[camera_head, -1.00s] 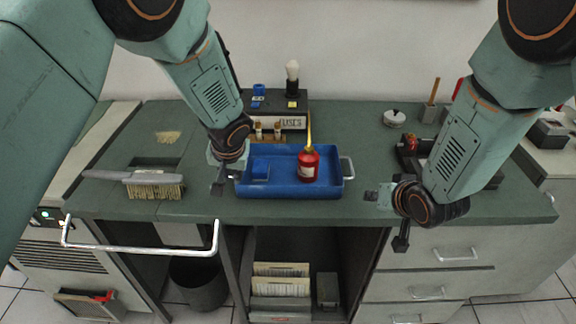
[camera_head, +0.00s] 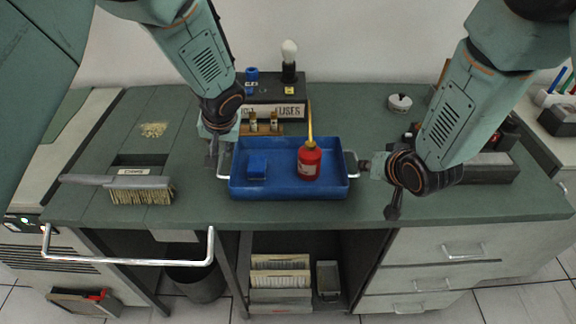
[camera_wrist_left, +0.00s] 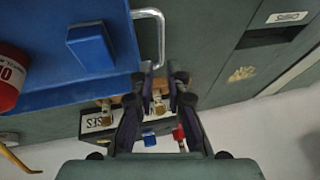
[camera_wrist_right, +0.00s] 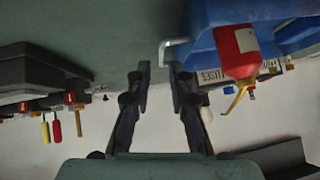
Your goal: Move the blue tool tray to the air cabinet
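The blue tool tray (camera_head: 288,189) sits on the green bench top, with a wire handle at each end. It holds a red oil can (camera_head: 309,162) and a small blue box (camera_head: 257,166). My left gripper (camera_head: 213,156) is at the left handle; in the left wrist view its fingers (camera_wrist_left: 162,78) are apart, with the handle (camera_wrist_left: 160,35) near the gap. My right gripper (camera_head: 366,166) is beside the right handle; its fingers (camera_wrist_right: 159,72) are apart, with the handle (camera_wrist_right: 168,48) near the tips. I cannot tell which unit is the air cabinet.
A brush (camera_head: 138,188) lies left of the tray. A fuse box (camera_head: 277,98) stands behind it, and dark holders (camera_head: 487,168) stand to the right. A vented grey cabinet (camera_head: 30,235) stands at the lower left. A metal bar (camera_head: 130,262) crosses the bench front.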

